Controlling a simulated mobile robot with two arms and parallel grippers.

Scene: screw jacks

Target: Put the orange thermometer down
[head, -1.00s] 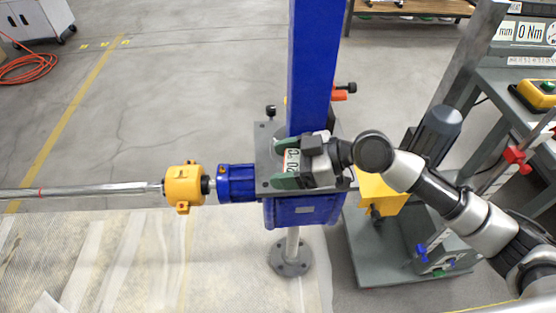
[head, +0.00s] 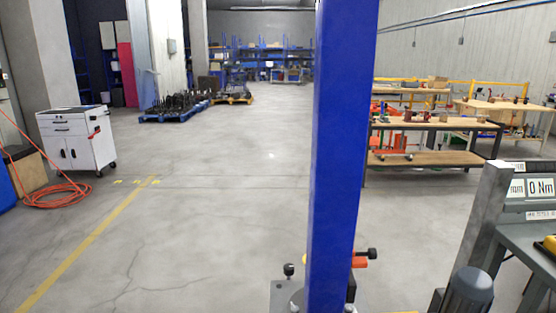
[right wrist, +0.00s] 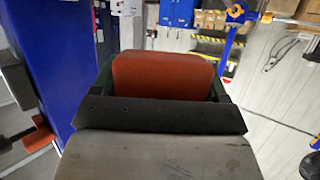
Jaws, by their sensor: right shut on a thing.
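In the right wrist view, my right gripper (right wrist: 161,84) is shut on the orange thermometer (right wrist: 163,72). Its rounded orange-red body sits between the green-edged jaws. Its lower part is hidden behind the dark gripper body, and its display side is not visible. My right gripper and the thermometer are out of the head view. My left gripper appears in neither current view.
A tall blue column (head: 338,150) stands close in front; it also shows at left in the right wrist view (right wrist: 62,60). An orange part with a black knob (head: 361,261) is beside it. A grey motor (head: 468,292) is lower right. Open floor lies left.

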